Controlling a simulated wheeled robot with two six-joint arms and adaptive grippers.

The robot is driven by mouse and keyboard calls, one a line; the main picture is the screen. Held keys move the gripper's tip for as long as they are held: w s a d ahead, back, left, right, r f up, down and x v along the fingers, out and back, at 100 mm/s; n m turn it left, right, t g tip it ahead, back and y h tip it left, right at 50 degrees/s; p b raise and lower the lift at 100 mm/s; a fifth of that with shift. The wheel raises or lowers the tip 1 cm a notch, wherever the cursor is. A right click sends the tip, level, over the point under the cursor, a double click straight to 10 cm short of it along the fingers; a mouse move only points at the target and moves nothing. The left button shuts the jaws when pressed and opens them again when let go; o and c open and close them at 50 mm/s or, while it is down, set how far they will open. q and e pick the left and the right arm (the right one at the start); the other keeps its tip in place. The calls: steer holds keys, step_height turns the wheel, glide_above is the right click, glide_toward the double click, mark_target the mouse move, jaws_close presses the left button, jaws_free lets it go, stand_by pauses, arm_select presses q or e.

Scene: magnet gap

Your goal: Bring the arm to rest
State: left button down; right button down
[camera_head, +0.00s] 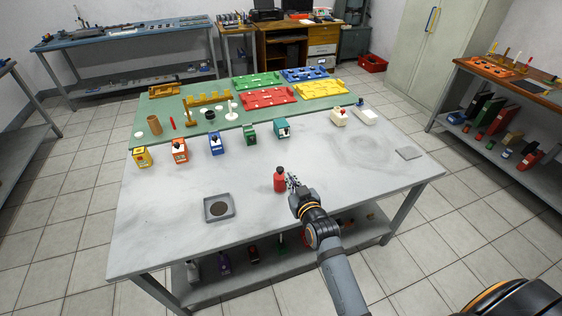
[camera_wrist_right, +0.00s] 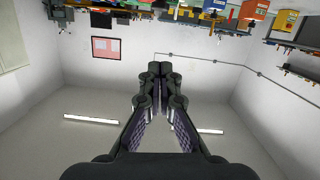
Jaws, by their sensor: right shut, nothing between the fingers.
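My right arm comes in from the bottom right in the head view, and its gripper (camera_head: 292,182) is over the front part of the table. In the right wrist view the two fingers of the right gripper (camera_wrist_right: 160,68) are together with nothing between them. A small red bottle (camera_head: 280,181) with a dark cap stands on the table just left of the fingertips. I cannot tell whether they touch it. My left gripper is in neither view.
A green mat (camera_head: 160,108) with coloured trays lies behind. The front right surface is clear.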

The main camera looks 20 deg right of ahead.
steer(key=s+d+f+g, duration=0.1)
steer(key=s+f+g, duration=0.25)
steer(key=s, duration=0.45)
steer(key=s+d+f+g, duration=0.2)
steer(key=s+g, duration=0.3)
steer(key=s, duration=0.4)
steer(key=s+d+f+g, duration=0.1)
steer(key=s+f+g, duration=0.25)
steer(key=s, duration=0.45)
steer(key=s+d+f+g, duration=0.1)
steer(key=s+d+f, duration=0.1)
steer(key=f, duration=1.1)
steer(key=s+d+f+g, duration=0.1)
steer(key=f, duration=1.3)
steer(key=s+d+f+m, duration=0.1)
steer(key=s+f, duration=1.4)
steer(key=s, duration=0.3)
steer(key=shift+g+h, duration=0.3)
steer(key=shift+h, duration=0.1)
steer(key=shift+s, duration=0.1)
